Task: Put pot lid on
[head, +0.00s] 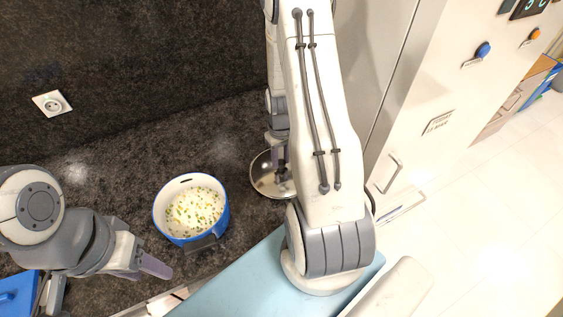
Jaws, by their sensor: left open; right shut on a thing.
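A blue pot (172,232) with a white inside stands uncovered on the dark counter, with pale food and green bits in it. The round glossy pot lid (262,183) is to the right of the pot, beside my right arm. My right gripper (281,168) is shut on the lid, apart from the pot; my arm hides part of the lid. I cannot tell whether the lid touches the counter. My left gripper (150,272) is open and empty at the lower left, just below and left of the pot.
A blue object (18,293) lies at the lower left edge. A wall socket (52,103) is on the dark back wall. A tall pale cabinet (440,100) stands to the right of the counter. The counter behind the pot is clear.

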